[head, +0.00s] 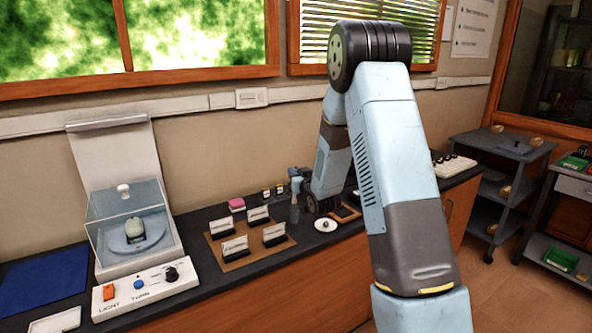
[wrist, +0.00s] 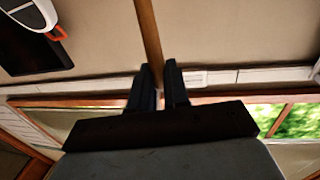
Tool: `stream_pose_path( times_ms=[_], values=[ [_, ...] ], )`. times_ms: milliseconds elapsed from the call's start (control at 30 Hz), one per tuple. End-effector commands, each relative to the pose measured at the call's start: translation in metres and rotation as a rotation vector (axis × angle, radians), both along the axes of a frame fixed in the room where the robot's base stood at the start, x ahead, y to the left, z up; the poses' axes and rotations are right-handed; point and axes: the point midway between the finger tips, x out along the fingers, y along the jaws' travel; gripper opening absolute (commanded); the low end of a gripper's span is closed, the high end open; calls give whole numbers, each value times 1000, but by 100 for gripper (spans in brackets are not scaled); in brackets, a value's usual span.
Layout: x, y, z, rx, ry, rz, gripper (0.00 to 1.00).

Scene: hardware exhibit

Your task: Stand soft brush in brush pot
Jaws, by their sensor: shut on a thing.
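My gripper (wrist: 158,72) is shut on a thin brown wooden rod, the handle of the soft brush (wrist: 147,30). In the wrist view the handle runs up out of the picture from between the fingers, so its bristles do not show. In the head view my arm reaches over the bench, and its dark end (head: 314,203) is low near the back of the counter, partly hidden by my arm. The brush cannot be made out there. I cannot clearly identify the brush pot; a small blue-grey upright item (head: 295,200) stands just left of my arm's end.
A blue mat (head: 42,283) lies at the left. A wall stands close behind.

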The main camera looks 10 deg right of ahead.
Motion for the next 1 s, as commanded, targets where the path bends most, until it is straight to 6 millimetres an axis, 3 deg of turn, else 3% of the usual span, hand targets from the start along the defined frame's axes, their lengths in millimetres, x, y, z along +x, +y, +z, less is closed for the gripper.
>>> stream_pose_path(
  times_ms=[600, 1000],
  values=[
    [0, -1, -40, 0, 1, -1, 0],
    [0, -3, -54, 0, 0, -3, 0]
  ],
)
